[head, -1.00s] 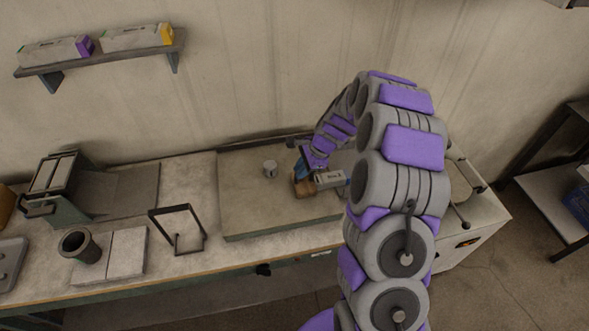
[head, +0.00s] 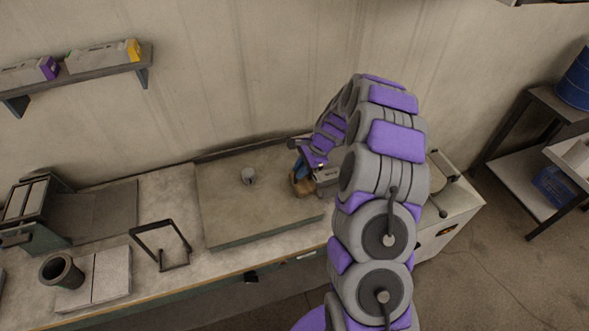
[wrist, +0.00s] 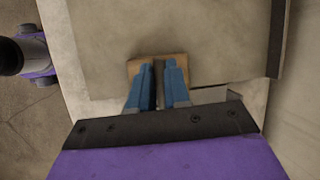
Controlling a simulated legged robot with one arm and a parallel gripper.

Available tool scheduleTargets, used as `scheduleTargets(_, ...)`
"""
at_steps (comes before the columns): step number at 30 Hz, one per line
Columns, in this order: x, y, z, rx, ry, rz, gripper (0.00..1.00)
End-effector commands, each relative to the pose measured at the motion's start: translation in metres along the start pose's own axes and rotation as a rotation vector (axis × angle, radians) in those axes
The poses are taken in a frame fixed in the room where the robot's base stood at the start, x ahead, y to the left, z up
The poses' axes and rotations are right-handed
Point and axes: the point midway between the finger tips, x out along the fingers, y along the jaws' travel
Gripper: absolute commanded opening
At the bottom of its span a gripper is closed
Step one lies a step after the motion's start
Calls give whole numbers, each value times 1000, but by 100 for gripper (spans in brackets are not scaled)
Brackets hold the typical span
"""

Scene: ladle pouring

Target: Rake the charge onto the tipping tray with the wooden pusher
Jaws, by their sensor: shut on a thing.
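The wooden pusher (head: 302,186) is a small brown block at my gripper's tips, low over or on the right part of a grey slab on the bench. My gripper (head: 303,168) has blue fingers and is shut on the pusher. In the wrist view, the blue fingers of my gripper (wrist: 160,82) come down on the brown pusher (wrist: 147,70). A dark flat tray (head: 100,215), possibly the tipping tray, lies at the left.
The grey slab (head: 225,205) is otherwise bare. A dark upright frame (head: 160,245) stands in front of its left side. A dark cup (head: 62,272) stands on pale blocks (head: 108,275) at the front left. A wall shelf (head: 90,70) holds boxes.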

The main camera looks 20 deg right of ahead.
Motion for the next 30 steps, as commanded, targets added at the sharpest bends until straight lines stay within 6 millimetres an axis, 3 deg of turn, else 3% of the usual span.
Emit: scheduleTargets(30, -30, 4, -69, 0, 4, -3, 0)
